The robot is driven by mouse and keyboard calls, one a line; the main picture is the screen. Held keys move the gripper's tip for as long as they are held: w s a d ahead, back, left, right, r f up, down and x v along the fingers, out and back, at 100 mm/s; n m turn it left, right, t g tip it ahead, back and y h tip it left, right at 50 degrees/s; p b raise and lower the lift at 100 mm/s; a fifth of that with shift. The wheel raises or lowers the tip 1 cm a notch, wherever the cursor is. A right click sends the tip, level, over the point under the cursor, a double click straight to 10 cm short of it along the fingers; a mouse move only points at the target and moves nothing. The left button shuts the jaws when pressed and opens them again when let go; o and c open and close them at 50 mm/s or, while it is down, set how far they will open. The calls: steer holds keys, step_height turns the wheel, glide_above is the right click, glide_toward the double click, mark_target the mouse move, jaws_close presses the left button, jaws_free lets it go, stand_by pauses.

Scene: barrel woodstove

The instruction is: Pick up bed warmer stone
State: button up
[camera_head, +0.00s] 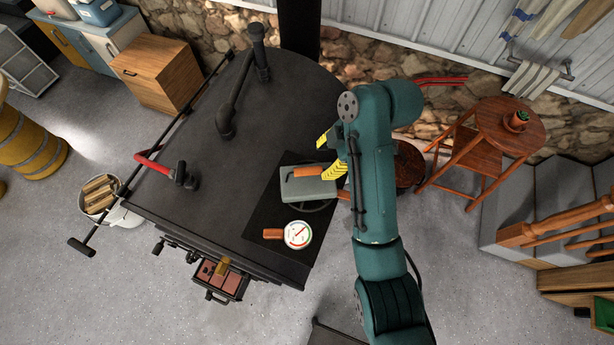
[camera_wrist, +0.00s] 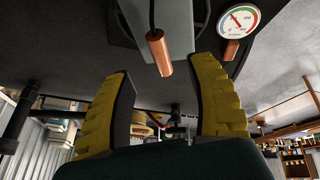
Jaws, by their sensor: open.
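The bed warmer stone looks to be the grey slab (camera_head: 300,187) with an orange-brown handle (camera_head: 308,171) on top, lying on the stove's dark top. In the wrist view the grey slab (camera_wrist: 178,22) is at the top, and its copper-coloured handle (camera_wrist: 159,52) points toward me. My gripper (camera_head: 329,156) is at the right end of the stone in the head view. In the wrist view its yellow fingers (camera_wrist: 164,72) are spread apart with nothing between their pads. The handle's end shows between and beyond the fingertips; no contact is visible.
A round dial gauge (camera_head: 298,235) with a copper handle lies just below the stone on the stove top; it also shows in the wrist view (camera_wrist: 239,20). A black pipe (camera_head: 230,110) and a red-handled tool (camera_head: 165,165) are farther left. A wooden stool (camera_head: 500,130) stands at right.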

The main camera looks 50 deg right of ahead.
mark_target(309, 169)
steer(key=b+x, duration=0.1)
steer(key=x, duration=0.3)
steer(key=shift+b, duration=0.4)
steer(key=w+f, duration=0.1)
steer(key=w+a+f+b, duration=0.1)
steer(key=f, duration=0.1)
steer(key=shift+a, duration=0.25)
steer(key=shift+f, duration=0.35)
steer(key=shift+c, duration=0.2)
jaws_close()
steer(key=shift+w+r, duration=0.1)
steer(key=shift+r, duration=0.1)
